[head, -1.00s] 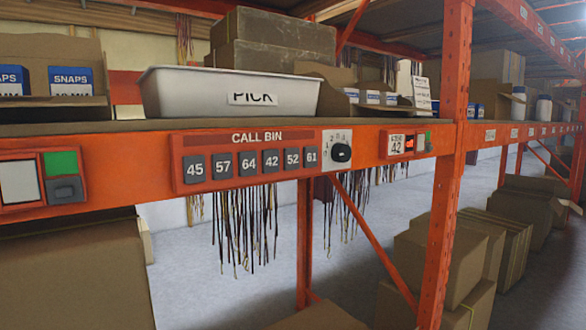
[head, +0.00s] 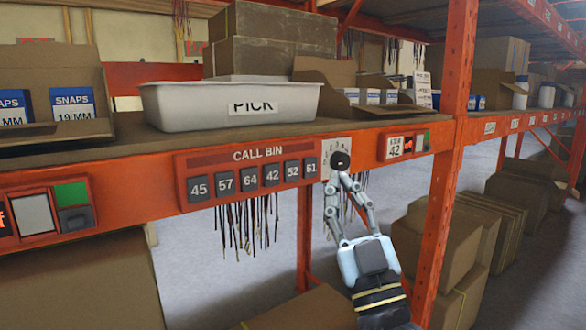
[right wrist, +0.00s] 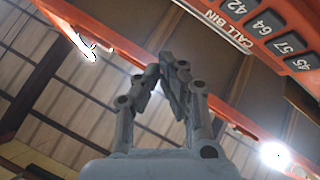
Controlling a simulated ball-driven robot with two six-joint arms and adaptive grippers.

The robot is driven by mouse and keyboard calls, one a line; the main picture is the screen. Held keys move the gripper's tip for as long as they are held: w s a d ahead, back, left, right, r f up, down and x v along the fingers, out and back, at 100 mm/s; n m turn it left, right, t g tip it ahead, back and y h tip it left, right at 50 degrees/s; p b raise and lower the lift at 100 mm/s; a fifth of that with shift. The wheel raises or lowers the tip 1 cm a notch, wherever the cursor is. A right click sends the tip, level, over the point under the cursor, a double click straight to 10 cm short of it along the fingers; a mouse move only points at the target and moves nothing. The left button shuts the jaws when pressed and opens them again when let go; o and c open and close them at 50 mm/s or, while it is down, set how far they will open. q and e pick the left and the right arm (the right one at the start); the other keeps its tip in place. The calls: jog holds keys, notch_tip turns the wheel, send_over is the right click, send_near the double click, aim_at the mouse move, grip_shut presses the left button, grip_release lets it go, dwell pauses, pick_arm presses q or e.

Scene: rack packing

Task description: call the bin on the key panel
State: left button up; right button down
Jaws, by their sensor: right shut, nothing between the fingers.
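The red CALL BIN key panel (head: 252,172) is fixed on the orange shelf beam. Its grey keys read 45 (head: 198,189), 57 (head: 223,186), 64 (head: 248,183), 42 (head: 271,176), 52 (head: 292,172) and 61 (head: 311,168). Right of them is a pale dial plate with a black knob (head: 340,159). My right gripper (head: 342,176) is shut and empty, its fingertips just below the knob; I cannot tell if they touch it. In the right wrist view, its fingers (right wrist: 172,62) meet, with the panel (right wrist: 262,32) beyond at upper right. My left gripper is not in view.
A small label unit showing 42 (head: 396,149) sits right of the dial. A white PICK bin (head: 190,108) stands on the shelf above. An orange upright (head: 445,200) rises right of my arm. Cartons (head: 430,235) stand below, and cords hang under the panel.

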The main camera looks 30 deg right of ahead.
aim_at(292, 171)
jog(key=shift+w, duration=0.15)
jog(key=shift+w+a+b, duration=0.2)
jog(key=shift+w+b, duration=0.65)
jog(key=shift+w, duration=1.3)
jog(key=shift+w+a+b, duration=0.15)
jog(key=shift+w+b, duration=0.65)
jog(key=shift+w, duration=1.35)
jog(key=shift+w, duration=0.1)
jog(key=shift+w, duration=0.3)
jog(key=shift+w, duration=0.4)
jog(key=shift+s, duration=0.1)
jog(key=shift+s+p, duration=0.35)
jog(key=shift+s, duration=0.4)
